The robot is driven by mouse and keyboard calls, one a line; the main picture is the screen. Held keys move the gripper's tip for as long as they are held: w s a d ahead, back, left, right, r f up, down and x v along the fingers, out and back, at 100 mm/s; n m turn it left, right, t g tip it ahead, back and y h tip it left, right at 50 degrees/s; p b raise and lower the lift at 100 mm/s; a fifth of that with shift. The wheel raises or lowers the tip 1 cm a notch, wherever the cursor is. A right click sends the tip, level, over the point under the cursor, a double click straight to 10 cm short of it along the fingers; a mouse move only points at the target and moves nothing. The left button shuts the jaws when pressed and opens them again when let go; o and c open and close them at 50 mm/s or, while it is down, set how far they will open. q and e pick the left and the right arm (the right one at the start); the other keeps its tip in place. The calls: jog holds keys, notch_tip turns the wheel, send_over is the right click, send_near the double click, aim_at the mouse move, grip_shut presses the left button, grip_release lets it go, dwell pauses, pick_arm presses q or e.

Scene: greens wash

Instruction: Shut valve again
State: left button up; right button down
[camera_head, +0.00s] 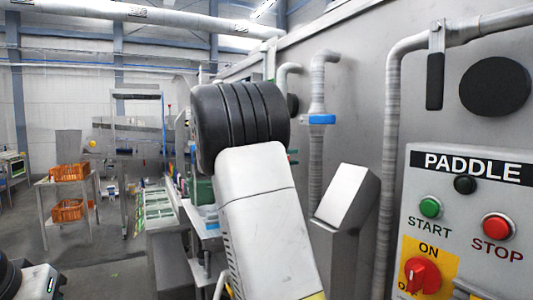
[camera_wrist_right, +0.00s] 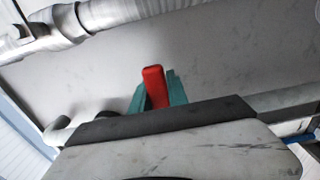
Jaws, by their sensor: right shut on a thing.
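In the right wrist view, a red valve handle (camera_wrist_right: 154,82) stands up between the teal fingers of my right gripper (camera_wrist_right: 158,90). The gripper is shut on the handle, with a finger on either side. The lower part of the handle is hidden behind the dark edge of my gripper body. In the head view my right arm reaches away toward the machine wall. Its black wrist joint hides most of the gripper and the red handle. My left gripper is out of view; only a piece of my left arm shows at the lower left corner.
Grey pipes run down the machine wall, one with a blue handle (camera_head: 321,119), another with a black lever (camera_head: 434,82). A PADDLE control panel (camera_head: 462,185) is at right. Orange crates (camera_head: 67,210) sit on a rack at left. Open floor lies left of the machine.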

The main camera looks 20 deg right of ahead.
jog(key=shift+f, duration=0.15)
jog(key=c, duration=1.3)
grip_release()
jog(key=a, duration=0.8)
jog(key=shift+s, duration=0.3)
